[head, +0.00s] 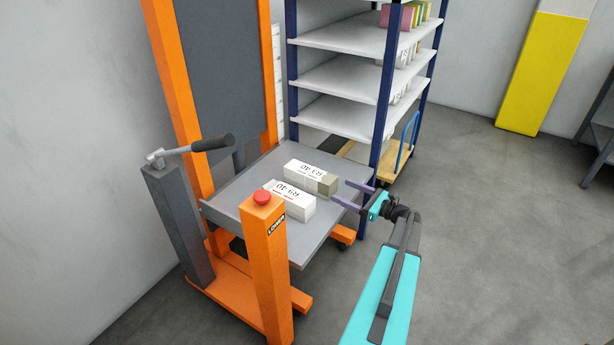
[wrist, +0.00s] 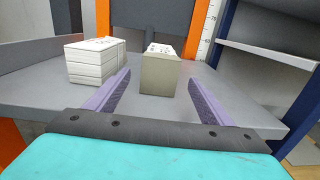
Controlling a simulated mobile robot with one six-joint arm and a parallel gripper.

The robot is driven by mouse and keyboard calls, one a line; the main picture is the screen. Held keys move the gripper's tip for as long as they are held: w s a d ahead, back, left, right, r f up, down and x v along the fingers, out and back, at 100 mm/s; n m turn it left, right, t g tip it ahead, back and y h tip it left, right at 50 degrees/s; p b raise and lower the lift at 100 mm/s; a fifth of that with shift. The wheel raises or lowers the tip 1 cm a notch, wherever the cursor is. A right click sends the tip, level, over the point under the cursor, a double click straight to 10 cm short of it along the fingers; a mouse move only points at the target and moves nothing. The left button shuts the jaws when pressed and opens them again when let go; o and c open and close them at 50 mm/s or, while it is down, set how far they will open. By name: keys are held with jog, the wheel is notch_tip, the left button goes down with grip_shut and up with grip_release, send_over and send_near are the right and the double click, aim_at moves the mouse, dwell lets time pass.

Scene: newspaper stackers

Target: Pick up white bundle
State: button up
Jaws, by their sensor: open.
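A white bundle (head: 297,208) with a printed label lies on the grey lift platform (head: 240,180), nearer the red button. It is at the left in the wrist view (wrist: 92,62), outside my left finger. A second bundle (head: 322,186), greyish beige with a white labelled top, lies behind it. In the wrist view this beige bundle (wrist: 160,74) is straight ahead, in line with the gap between my fingers. My gripper (head: 341,192) is open and empty, with purple fingers at the platform's right side. Whether the fingertips reach beside the beige bundle is hard to tell.
An orange post with a red button (head: 262,197) stands in front of the platform, and a black handle (head: 212,143) is at its left. A shelf rack (head: 345,75) with blue posts stands behind, holding several bundles. Open floor (head: 480,240) lies to the right.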

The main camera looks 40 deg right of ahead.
aim_at(334, 187)
jog(key=shift+w, duration=0.1)
dwell(0.3)
jog(key=x, duration=0.7)
jog(key=shift+w+b, duration=0.25)
jog(key=shift+b, duration=0.1)
jog(key=shift+w+a, duration=0.1)
jog(key=shift+w, duration=0.4)
jog(key=shift+w, duration=0.1)
jog(key=shift+b+x, duration=0.45)
jog(key=shift+x, duration=2.05)
jog(key=shift+a+r, duration=0.1)
jog(key=shift+a, duration=0.05)
